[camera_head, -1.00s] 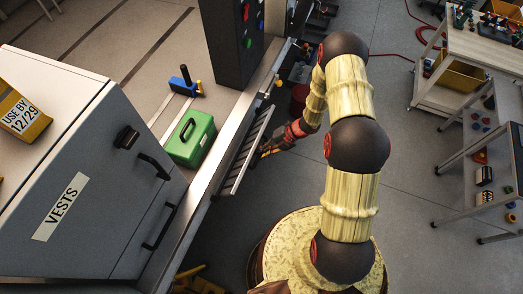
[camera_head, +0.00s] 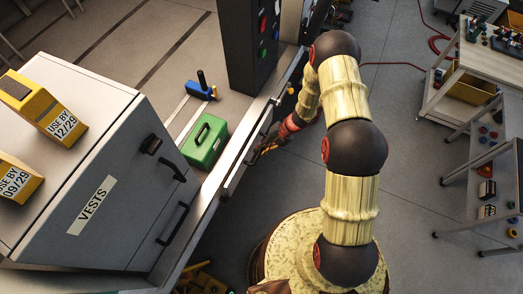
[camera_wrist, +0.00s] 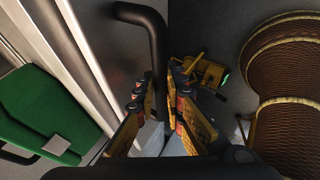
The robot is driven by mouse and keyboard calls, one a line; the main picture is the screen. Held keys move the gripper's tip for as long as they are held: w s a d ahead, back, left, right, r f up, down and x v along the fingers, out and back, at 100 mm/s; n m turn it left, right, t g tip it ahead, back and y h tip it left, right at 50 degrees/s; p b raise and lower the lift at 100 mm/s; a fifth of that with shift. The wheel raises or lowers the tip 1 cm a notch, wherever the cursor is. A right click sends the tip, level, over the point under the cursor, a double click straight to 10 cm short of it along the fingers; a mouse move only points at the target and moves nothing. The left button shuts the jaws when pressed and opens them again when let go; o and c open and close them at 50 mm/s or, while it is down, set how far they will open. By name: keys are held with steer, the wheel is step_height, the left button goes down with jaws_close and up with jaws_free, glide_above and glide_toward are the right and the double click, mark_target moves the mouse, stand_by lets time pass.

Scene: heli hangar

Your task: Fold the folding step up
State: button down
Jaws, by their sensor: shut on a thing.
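The folding step (camera_head: 238,168) is a grey panel on the edge of the raised deck. In the head view it stands steeply, close to the deck edge, and shows mostly as a thin strip. In the wrist view, a bent black handle (camera_wrist: 152,35) stands out in front of a grey panel and runs down between my fingers. My gripper (camera_head: 264,150) is at the outer side of the step. In the wrist view my gripper (camera_wrist: 163,105) is shut on the black handle. The step's hinge is not clearly visible.
A green case (camera_head: 205,142) and a blue-and-black tool (camera_head: 201,88) lie on the deck (camera_head: 150,50) behind the step. A grey VESTS cabinet (camera_head: 130,215) stands at left, with yellow boxes (camera_head: 48,108) on top. Workbenches (camera_head: 480,62) stand at right.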

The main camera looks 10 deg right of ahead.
steer(key=shift+w+r, duration=0.1)
steer(key=c, duration=2.1)
jaws_free()
steer(key=shift+a, duration=0.1)
steer(key=shift+c, duration=0.2)
steer(key=v, duration=1.2)
steer(key=shift+n, duration=0.3)
